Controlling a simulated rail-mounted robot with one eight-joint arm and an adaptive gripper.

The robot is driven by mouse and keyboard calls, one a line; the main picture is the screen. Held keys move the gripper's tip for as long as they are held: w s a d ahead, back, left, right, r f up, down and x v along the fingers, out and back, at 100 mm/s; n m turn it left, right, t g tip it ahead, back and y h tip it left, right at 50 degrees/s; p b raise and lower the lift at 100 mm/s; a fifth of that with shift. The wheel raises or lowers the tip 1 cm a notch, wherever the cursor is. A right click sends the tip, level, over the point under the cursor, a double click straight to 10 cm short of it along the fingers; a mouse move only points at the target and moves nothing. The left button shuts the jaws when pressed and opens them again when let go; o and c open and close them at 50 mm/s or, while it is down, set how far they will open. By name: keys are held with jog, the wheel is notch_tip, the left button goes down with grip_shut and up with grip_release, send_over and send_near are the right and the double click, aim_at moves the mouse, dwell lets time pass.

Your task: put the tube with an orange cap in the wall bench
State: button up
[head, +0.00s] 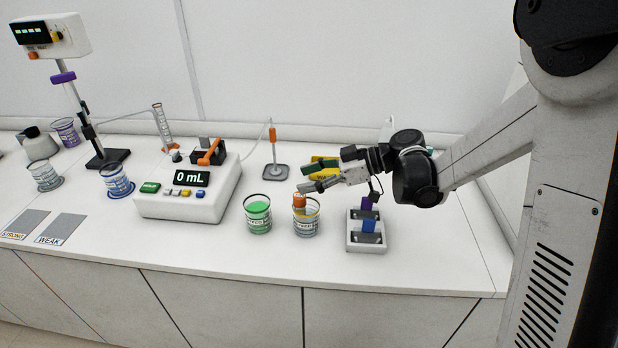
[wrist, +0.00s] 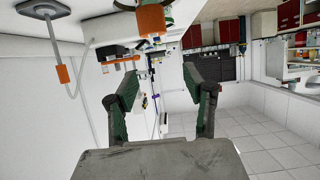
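The orange-capped tube (head: 299,203) stands in a clear beaker (head: 306,227) with a yellow band near its rim, on the bench. Only its orange top shows clearly; its lower part is hidden in the beaker. An orange cylinder, apparently this cap, shows at the top edge of the wrist view (wrist: 150,20). My gripper (head: 309,177) is just above and behind the beaker, pointing left, in the head view. Its two fingers (wrist: 160,80) are spread apart in the wrist view, with nothing between them.
A beaker of green liquid (head: 258,218) stands left of the tube's beaker. A grey rack (head: 366,246) with purple and blue pieces stands to the right. A stand with an orange-handled probe (head: 272,133) is behind. A 0 mL device (head: 188,199) sits farther left.

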jog(key=shift+r, duration=0.1)
dwell(0.4)
notch_tip(320, 180, up, 7)
jog(key=p, duration=0.3)
jog(key=s+d+f+m+t+h+b, duration=0.2)
jog(key=s+d+m+h, duration=0.4)
jog(key=s, duration=0.6)
jog(key=s+d+f+m+t+h+b, duration=0.2)
jog(key=s+d+m+t+h+b, duration=0.1)
jog(key=s+d+m+h, duration=0.4)
jog(key=shift+s+d+m+b, duration=0.3)
jog(key=shift+s+d+m, duration=1.55)
jog(key=shift+s, duration=0.75)
jog(key=shift+d+f, duration=0.1)
jog(key=shift+f, duration=0.05)
